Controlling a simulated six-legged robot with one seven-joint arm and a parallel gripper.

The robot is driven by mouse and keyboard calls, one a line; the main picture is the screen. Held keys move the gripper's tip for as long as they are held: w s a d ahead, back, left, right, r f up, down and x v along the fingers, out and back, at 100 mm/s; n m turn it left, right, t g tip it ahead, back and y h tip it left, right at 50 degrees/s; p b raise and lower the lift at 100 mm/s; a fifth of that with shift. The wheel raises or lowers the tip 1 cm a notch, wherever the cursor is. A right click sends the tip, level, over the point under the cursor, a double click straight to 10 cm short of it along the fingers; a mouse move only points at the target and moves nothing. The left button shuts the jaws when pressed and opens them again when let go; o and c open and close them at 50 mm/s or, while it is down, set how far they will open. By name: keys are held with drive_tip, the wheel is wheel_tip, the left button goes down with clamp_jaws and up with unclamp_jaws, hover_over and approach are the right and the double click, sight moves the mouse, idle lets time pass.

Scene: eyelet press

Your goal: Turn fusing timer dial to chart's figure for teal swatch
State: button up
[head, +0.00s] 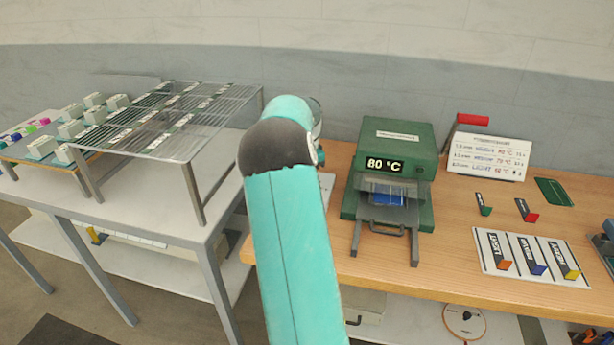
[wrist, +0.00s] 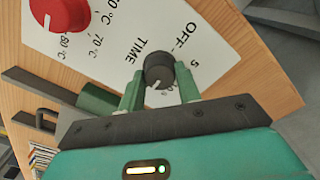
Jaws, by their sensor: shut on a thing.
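The timer dial (wrist: 159,72) is a small black knob on a white panel (wrist: 205,30) marked TIME and OFF. My gripper (wrist: 159,86) is shut on it, one green finger on each side. A pale pointer line shows on the knob toward the gripper; the figure it meets is hidden. The chart (head: 488,157) is a white card standing at the back right in the head view; its rows carry temperatures and times, the times too small to read surely. A small dark swatch with a teal-green end (head: 484,205) lies in front of it. My gripper is hidden in the head view.
A red knob (wrist: 58,12) sits on the same panel by temperature marks. The green press (head: 397,150) shows 80 °C on the wooden bench. A card with LIGHT, MEDIUM and HEAVY swatches (head: 505,240) lies at right. A wire rack (head: 165,120) stands left.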

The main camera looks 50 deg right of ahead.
drive_tip(key=shift+r+m, duration=0.1)
drive_tip(key=shift+m, duration=0.4)
drive_tip(key=o, duration=1)
drive_tip(key=shift+c, duration=0.2)
wheel_tip(320, 180, up, 14)
